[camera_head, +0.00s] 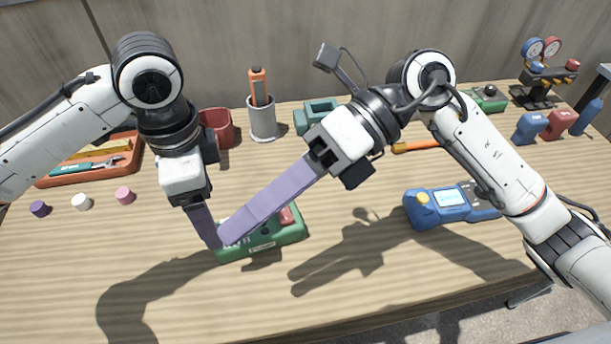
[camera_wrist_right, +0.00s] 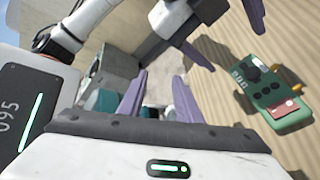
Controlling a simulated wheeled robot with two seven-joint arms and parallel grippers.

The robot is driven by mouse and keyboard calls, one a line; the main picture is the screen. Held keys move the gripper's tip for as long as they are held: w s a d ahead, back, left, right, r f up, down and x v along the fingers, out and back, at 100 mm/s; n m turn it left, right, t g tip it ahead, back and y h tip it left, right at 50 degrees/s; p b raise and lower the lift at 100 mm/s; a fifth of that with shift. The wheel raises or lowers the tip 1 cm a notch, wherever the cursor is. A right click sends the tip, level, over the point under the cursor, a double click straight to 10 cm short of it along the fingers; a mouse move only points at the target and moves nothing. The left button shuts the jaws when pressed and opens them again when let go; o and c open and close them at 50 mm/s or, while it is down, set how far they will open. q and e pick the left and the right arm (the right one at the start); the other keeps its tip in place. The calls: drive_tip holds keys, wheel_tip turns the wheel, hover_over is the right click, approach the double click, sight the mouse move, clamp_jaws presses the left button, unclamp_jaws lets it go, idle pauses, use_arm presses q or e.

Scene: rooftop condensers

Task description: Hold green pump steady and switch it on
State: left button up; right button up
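The green pump (camera_head: 262,241), a box with a red patch on top, lies on the bench in front of me, partly hidden behind my grippers in the head view. It shows whole in the right wrist view (camera_wrist_right: 262,90), with a dark knob and brass-coloured fittings. My left gripper (camera_head: 208,240) points down by the pump's left end. In the right wrist view its two purple fingers (camera_wrist_right: 228,35) are apart with nothing between them. My right gripper (camera_head: 232,238) reaches across above the pump; its fingers (camera_wrist_right: 158,95) are apart and empty. Contact with the pump cannot be told.
A blue meter (camera_head: 450,206) lies to the right. A red tray (camera_head: 90,165) of tools and small caps (camera_head: 81,202) are at left. A cup (camera_head: 263,120), a green block (camera_head: 317,112) and a gauge set (camera_head: 541,75) stand behind. The front bench is clear.

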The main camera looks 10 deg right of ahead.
sight(258, 231)
drive_tip(key=d+f+h, duration=0.4)
drive_tip(key=f+h, duration=0.1)
use_arm(q)
drive_tip(key=shift+f, duration=0.15)
wheel_tip(258, 231, down, 10)
use_arm(e)
drive_tip(key=w+d+f+n+t+h, duration=0.1)
drive_tip(key=w+d+t+h, duration=0.2)
drive_tip(key=w, duration=0.6)
drive_tip(key=shift+d+f+t+h, duration=0.3)
drive_tip(key=shift+t+h, duration=0.2)
drive_tip(key=shift+t, duration=0.7)
use_arm(q)
drive_tip(key=shift+c, duration=0.6)
use_arm(e)
drive_tip(key=shift+w, duration=0.1)
